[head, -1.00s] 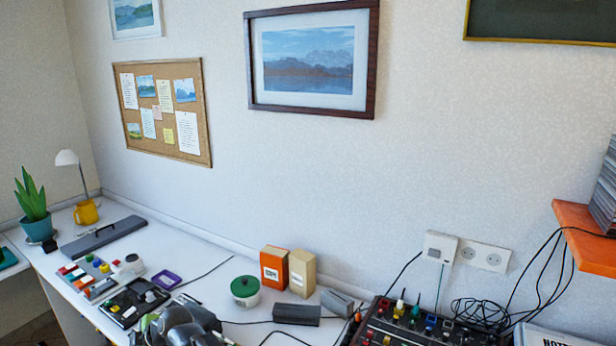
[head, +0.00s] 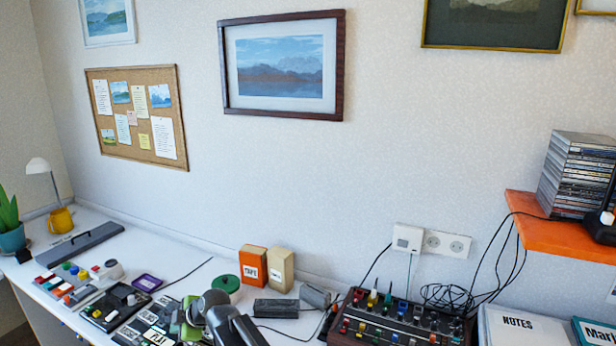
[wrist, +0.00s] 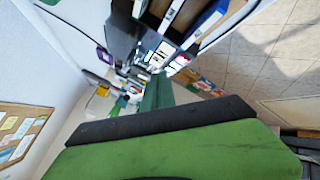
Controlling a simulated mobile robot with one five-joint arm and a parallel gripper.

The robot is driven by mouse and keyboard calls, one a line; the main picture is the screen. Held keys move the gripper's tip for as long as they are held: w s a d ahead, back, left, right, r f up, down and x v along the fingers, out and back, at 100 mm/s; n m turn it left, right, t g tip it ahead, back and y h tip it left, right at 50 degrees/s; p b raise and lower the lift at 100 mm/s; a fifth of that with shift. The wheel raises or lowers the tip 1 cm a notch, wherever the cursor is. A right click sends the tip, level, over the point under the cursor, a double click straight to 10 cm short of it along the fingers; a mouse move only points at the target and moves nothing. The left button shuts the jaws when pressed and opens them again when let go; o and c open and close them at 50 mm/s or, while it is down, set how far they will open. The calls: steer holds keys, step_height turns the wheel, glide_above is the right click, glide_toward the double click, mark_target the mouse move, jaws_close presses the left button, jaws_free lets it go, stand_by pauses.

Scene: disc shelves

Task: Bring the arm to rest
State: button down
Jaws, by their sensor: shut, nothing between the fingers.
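My arm (head: 222,318) shows at the bottom of the head view, low in front of the desk, with a green part beside it. In the wrist view my gripper (wrist: 157,98) shows as green and dark finger parts, large in the foreground. It is shut and nothing is held in it. The far ends of the fingers are small against a cluttered background.
A black mixer (head: 400,322) with cables, an orange box (head: 253,265), a cream box (head: 280,269) and a green-lidded pot (head: 225,284) stand on the desk. An orange shelf (head: 560,236) with stacked discs (head: 577,176) juts from the wall at right.

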steer(key=w+d+m+t+h+p, duration=0.1)
steer(key=w+d+m+h, duration=0.3)
steer(key=d, duration=1.2)
steer(key=w+d+m+p, duration=0.15)
steer(key=w+d, duration=0.45)
steer(key=d, duration=1.1)
steer(key=s+d+f+m+g+h, duration=0.1)
steer(key=s+d+m, duration=0.3)
steer(key=d, duration=0.6)
steer(key=s+d+f+m+g+h, duration=0.15)
steer(key=s+d+m, duration=0.25)
steer(key=d, duration=0.5)
steer(key=s+d+f+m+g+h, duration=0.1)
steer(key=s+d+m, duration=0.3)
steer(key=s+m, duration=0.4)
steer(key=shift+s+d+f+m+g+h, duration=0.15)
steer(key=shift+s+d+m+g+h, duration=0.25)
steer(key=shift+g, duration=0.25)
